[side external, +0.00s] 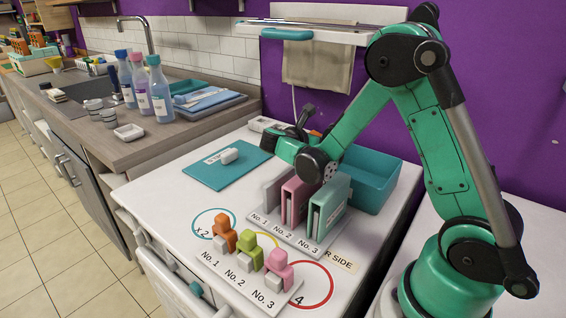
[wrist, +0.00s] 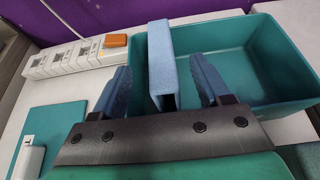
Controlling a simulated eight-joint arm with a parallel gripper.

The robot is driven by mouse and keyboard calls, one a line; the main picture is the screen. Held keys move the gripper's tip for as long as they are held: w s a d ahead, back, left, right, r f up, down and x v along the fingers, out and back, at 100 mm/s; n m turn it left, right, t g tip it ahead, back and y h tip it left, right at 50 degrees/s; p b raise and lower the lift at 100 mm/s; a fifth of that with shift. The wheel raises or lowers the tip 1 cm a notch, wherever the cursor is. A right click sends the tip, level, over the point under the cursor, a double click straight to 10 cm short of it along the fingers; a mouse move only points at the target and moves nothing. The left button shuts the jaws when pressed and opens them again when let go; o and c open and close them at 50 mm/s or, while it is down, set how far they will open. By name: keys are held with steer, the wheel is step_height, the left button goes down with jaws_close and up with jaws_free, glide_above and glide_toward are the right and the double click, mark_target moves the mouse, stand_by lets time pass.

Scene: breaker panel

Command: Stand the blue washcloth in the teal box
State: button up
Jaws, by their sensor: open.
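The blue washcloth (wrist: 166,62) is a folded, upright slab in the wrist view, standing at the left part of the teal box (wrist: 275,62). Its foot is hidden, so I cannot tell whether it rests on the box floor. My gripper (wrist: 161,68) is open, with one finger on each side of the washcloth and a visible gap at both sides. In the side view the teal box (side external: 378,178) stands at the back right of the white top, partly behind the binders and my arm. The washcloth and fingertips cannot be made out there.
A white power strip (wrist: 75,57) with an orange switch lies left of the box. A teal mat (side external: 228,165) holds a white object. Upright binders (side external: 328,210) on a numbered rack stand in front of the box, with small coloured figures (side external: 248,255) nearer.

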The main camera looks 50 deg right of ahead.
steer(key=v, duration=0.7)
